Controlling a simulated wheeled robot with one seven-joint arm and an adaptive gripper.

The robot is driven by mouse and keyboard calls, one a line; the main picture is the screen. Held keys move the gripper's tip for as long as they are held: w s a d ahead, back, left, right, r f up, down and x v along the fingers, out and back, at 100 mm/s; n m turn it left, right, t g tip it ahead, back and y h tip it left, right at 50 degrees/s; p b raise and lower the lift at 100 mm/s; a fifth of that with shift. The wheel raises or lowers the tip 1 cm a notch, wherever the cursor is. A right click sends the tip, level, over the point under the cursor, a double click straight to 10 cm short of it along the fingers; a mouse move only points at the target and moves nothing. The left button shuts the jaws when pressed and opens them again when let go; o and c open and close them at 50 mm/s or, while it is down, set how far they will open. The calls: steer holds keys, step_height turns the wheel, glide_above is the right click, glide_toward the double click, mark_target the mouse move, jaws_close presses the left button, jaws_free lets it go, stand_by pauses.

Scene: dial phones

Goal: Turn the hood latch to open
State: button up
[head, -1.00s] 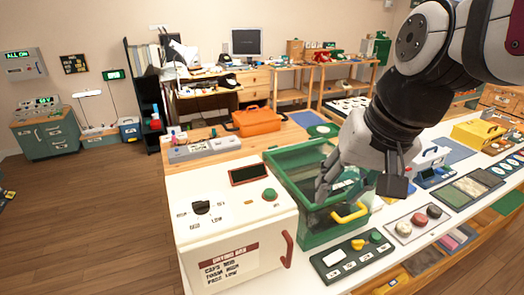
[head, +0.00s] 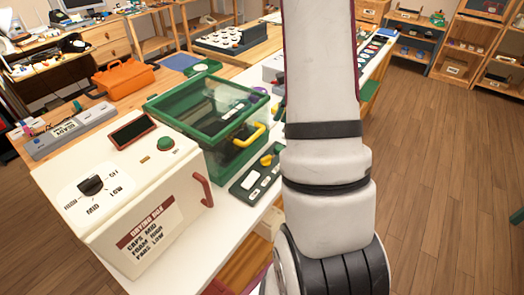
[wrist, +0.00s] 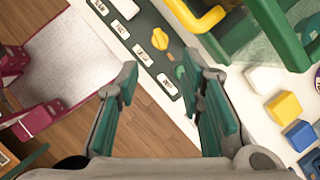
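A clear hood with a green frame (head: 178,114) and a yellow handle (head: 249,136) stands on the white table. In front of it lies a dark green panel (head: 247,193) with white labels and a yellow knob (head: 266,159). The panel (wrist: 146,27) and yellow knob (wrist: 158,38) also show in the wrist view; I cannot tell whether this knob is the hood latch. My gripper (wrist: 162,72) is open and empty, its fingers spread near the panel's labelled end. The arm hides it in the head view.
A white drying box (head: 130,185) with a dial and red handle stands left of the hood. Yellow (wrist: 284,105) and blue (wrist: 300,135) blocks lie at the right in the wrist view. An orange case (head: 124,79) sits behind. Open wooden floor lies at the right.

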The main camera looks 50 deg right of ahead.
mark_target(267, 157)
steer(key=x, duration=1.4)
steer(key=shift+s+d+f+p, duration=0.2)
steer(key=shift+d+p, duration=0.1)
steer(key=shift+p, duration=0.1)
steer(key=shift+c, duration=0.6)
